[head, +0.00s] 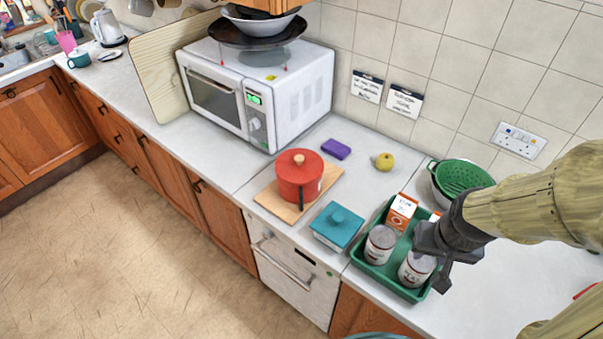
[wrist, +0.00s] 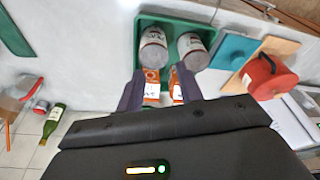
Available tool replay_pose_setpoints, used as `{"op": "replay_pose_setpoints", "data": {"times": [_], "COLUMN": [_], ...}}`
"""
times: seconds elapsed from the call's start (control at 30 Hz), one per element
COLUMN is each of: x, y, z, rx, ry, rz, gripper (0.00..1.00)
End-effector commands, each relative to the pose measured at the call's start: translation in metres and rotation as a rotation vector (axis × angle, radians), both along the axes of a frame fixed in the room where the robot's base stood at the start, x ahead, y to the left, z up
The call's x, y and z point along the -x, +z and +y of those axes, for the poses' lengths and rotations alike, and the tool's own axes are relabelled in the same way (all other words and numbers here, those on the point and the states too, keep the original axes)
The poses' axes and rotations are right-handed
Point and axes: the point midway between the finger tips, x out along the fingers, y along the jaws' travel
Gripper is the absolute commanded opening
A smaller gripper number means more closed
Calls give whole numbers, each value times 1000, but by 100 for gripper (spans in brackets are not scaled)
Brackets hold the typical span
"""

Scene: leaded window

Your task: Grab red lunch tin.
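A red edge (head: 586,291) shows at the right border of the head view, mostly cut off. In the wrist view a small red object (wrist: 31,86) lies on the counter at the far left. I cannot tell for sure that either is the red lunch tin. My gripper (head: 438,276) is above the right side of the green tray (head: 372,268). In the wrist view its two fingers (wrist: 157,88) stand apart, with orange-and-white cartons (wrist: 151,76) visible beyond them. It looks open and holds nothing that I can see.
The tray holds cans (head: 381,244) and cartons (head: 402,212). A teal box (head: 337,226) and a red lidded pot (head: 298,180) on a board stand left of it. A green colander (head: 462,177) is behind. A green bottle (wrist: 54,120) shows in the wrist view.

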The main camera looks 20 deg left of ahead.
Motion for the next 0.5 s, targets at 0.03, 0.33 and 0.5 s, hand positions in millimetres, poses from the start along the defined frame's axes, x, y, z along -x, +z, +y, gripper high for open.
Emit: {"op": "replay_pose_setpoints", "data": {"times": [0.03, 0.33, 0.5], "x": [0, 0, -9], "y": [0, 0, -4], "z": [0, 0, 10], "rx": [0, 0, -8], "ry": [0, 0, 28], "rz": [0, 0, -22], "gripper": [36, 38, 42]}}
